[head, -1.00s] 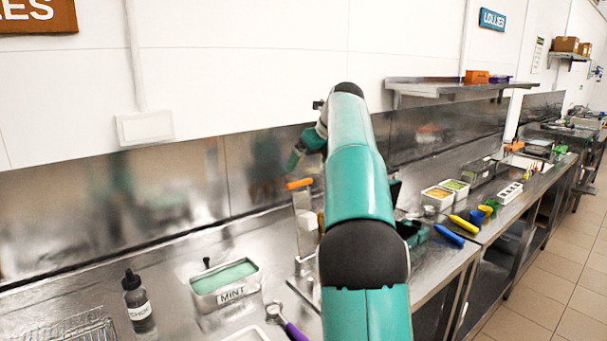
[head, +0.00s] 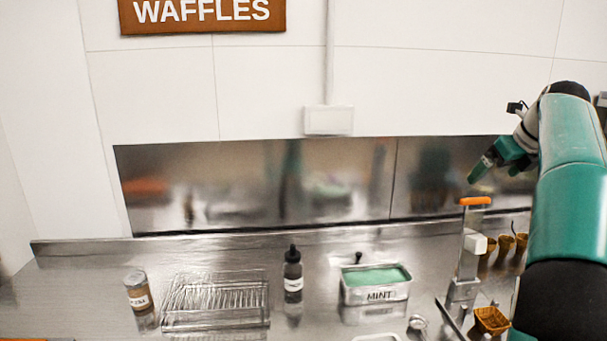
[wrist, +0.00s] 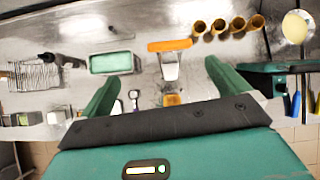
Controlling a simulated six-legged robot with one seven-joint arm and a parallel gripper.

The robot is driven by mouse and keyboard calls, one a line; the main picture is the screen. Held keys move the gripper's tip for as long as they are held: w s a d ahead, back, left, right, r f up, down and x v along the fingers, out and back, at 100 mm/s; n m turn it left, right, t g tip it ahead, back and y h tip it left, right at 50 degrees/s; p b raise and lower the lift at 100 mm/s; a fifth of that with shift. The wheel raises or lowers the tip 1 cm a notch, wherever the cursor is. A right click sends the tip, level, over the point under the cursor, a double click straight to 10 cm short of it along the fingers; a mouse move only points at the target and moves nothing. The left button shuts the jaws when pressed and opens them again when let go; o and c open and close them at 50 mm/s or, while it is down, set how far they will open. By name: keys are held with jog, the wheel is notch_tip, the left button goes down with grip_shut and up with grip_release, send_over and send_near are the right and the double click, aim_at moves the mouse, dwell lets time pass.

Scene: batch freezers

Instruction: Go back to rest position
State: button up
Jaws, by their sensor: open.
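My gripper (wrist: 168,90) is open and empty in the wrist view, its two green fingers wide apart above the counter. In the head view my gripper (head: 478,170) hangs at the right in front of the steel backsplash, above and beside an upright metal stand with an orange top (head: 475,201). The orange top (wrist: 170,45) also shows beyond the fingers in the wrist view. Nothing lies between the fingertips at their height that I can see touching them. My arm fills the right edge of the head view.
A tub labelled MINT (head: 375,295), a dark bottle (head: 292,275), a wire rack (head: 215,303) and a brown-labelled jar (head: 138,291) stand on the steel counter (head: 80,262). A waffle basket (head: 491,320) and several cones (wrist: 228,26) are near the stand. The counter's left end is clear.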

jog(key=s+a+f+n, duration=0.3)
jog(key=s+a+n, duration=0.3)
jog(key=a+n, duration=0.4)
jog(key=s+a+f+n, duration=0.2)
jog(key=s+a+n, duration=0.5)
jog(key=a, duration=0.5)
jog(key=s+a+f+n, duration=0.6)
jog(key=s+f+n, duration=0.2)
jog(key=s+a+f+n+g, duration=0.1)
jog(key=s+a+f+n, duration=0.5)
jog(key=s+f+n, duration=0.2)
jog(key=shift+s+f+n, duration=0.4)
jog(key=shift+s+n, duration=0.3)
jog(key=shift+s, duration=0.1)
